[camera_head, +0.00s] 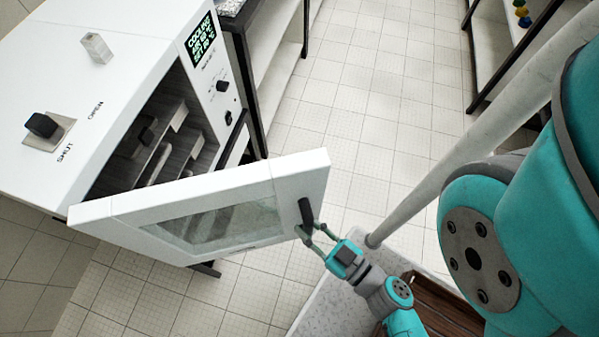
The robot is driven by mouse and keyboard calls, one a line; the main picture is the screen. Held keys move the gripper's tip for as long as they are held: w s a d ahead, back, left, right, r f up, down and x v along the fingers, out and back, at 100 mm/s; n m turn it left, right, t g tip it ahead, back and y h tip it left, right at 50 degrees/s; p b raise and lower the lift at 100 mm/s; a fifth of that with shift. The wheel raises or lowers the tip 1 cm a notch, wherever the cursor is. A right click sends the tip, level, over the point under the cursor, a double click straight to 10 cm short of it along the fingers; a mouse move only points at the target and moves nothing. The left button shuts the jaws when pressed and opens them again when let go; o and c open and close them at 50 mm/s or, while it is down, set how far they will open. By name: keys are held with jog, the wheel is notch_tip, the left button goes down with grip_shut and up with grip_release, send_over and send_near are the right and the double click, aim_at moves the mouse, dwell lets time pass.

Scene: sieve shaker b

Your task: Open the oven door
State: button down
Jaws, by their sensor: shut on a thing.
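The white oven (105,65) stands at the upper left, its top marked OPEN and SHUT. Its door (120,212) is swung well out from the body, hinged at the left, and has a glass window (215,222). The dark interior with racks (165,140) shows through the gap. A black handle (306,214) sits near the door's free right end. My gripper (312,234) is at this handle, its fingers closed on it. The exact finger contact is small in view.
A black knob (42,125) and a clear block (96,48) are on the oven's top. A display panel (201,42) faces right. Dark-framed shelves (275,45) stand behind the oven, another shelf (500,50) at upper right. Tiled floor (370,90) between them is clear.

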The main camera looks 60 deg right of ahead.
jog(key=s+a, duration=0.5)
jog(key=a, duration=0.5)
jog(key=shift+s, duration=0.35)
jog(key=c, duration=1)
grip_release()
jog(key=shift+s+a, duration=0.15)
jog(key=shift+s, duration=1.05)
jog(key=shift+s+a, duration=0.2)
jog(key=shift+s, duration=1.05)
jog(key=shift+s+a, duration=0.15)
jog(key=shift+s, duration=1.05)
